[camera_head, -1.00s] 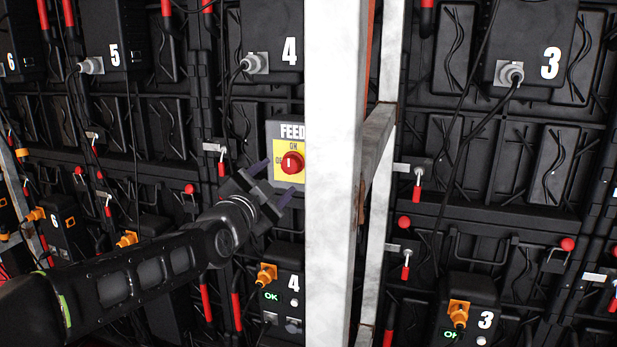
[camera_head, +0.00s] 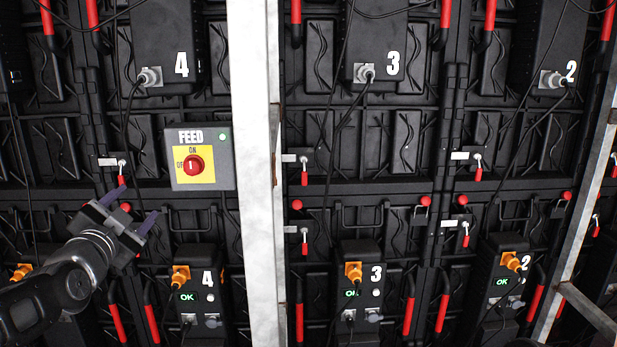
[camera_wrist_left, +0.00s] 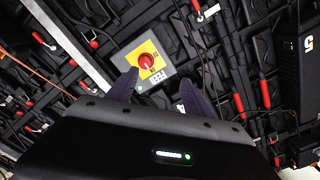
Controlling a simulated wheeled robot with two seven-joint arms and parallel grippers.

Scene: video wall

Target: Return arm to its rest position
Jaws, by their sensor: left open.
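My left gripper (camera_head: 131,209) is at the lower left of the head view, with its two dark purple fingers spread and nothing between them. It is below and left of the grey FEED box (camera_head: 226,165), apart from it. The box has a yellow plate with a red rotary knob (camera_head: 194,165) and a small green light at its upper right. In the left wrist view the fingers (camera_wrist_left: 158,88) point towards the FEED box (camera_wrist_left: 128,62) and its red knob (camera_wrist_left: 146,61), with a gap visible. My right gripper is not in view.
A white upright post (camera_head: 258,180) stands just right of the FEED box. A second slanted metal post (camera_head: 583,190) is at the far right. Behind are black wall panels with red handles, cables and numbered units, such as unit 3 (camera_head: 361,290) showing OK.

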